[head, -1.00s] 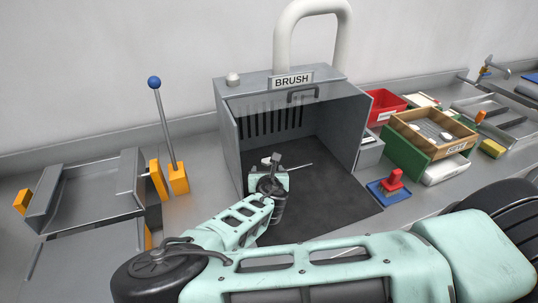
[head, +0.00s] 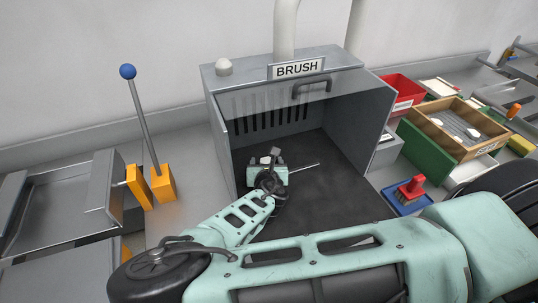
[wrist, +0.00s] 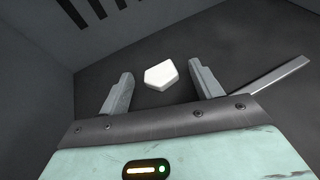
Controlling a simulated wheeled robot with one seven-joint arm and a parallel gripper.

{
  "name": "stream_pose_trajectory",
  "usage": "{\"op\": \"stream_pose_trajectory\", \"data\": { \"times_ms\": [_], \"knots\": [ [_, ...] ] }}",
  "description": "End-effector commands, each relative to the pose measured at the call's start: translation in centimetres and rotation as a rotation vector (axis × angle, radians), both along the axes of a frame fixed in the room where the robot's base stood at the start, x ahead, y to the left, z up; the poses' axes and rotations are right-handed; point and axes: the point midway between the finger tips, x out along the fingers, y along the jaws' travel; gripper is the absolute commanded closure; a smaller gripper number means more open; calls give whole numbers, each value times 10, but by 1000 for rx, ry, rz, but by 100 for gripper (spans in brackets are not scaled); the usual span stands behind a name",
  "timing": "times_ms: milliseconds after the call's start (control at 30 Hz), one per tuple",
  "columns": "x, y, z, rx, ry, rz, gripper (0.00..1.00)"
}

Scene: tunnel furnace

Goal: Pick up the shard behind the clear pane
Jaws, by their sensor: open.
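The shard (wrist: 161,75) is a small, white, angular piece on the dark floor of the grey box labelled BRUSH (head: 360,125). In the wrist view it shows between the tips of my gripper (wrist: 161,70), with a gap to each finger. My gripper is open and inside the box, pointing at the floor; I cannot tell its exact height. In the head view my gripper (head: 266,163) hides most of the floor around the shard. The clear pane (head: 275,101) with a dark handle (head: 312,86) is at the upper front of the box, above my arm.
A thin grey rod (wrist: 270,77) lies right of my gripper. The box's side walls stand close around my arm, with slots (head: 270,112) at the back. Left is a blue-knobbed lever (head: 142,110); right are a red brush (head: 412,188), a red bin (head: 403,90) and a wooden tray (head: 455,125).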

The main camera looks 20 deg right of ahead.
Motion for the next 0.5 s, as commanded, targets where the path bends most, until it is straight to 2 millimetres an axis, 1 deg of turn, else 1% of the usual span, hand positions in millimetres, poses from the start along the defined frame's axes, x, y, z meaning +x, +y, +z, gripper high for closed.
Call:
{"op": "stream_pose_trajectory", "data": {
  "times_ms": [233, 267, 300, 367, 400, 433, 500],
  "knots": [
    [0, 1, 0, 0, 0, 1, 35],
    [0, 1, 0, 0, 0, 1, 41],
    [0, 1, 0, 0, 0, 1, 52],
    [0, 1, 0, 0, 0, 1, 69],
    [0, 1, 0, 0, 0, 1, 80],
    [0, 1, 0, 0, 0, 1, 82],
    [0, 1, 0, 0, 0, 1, 83]
  ]
}}
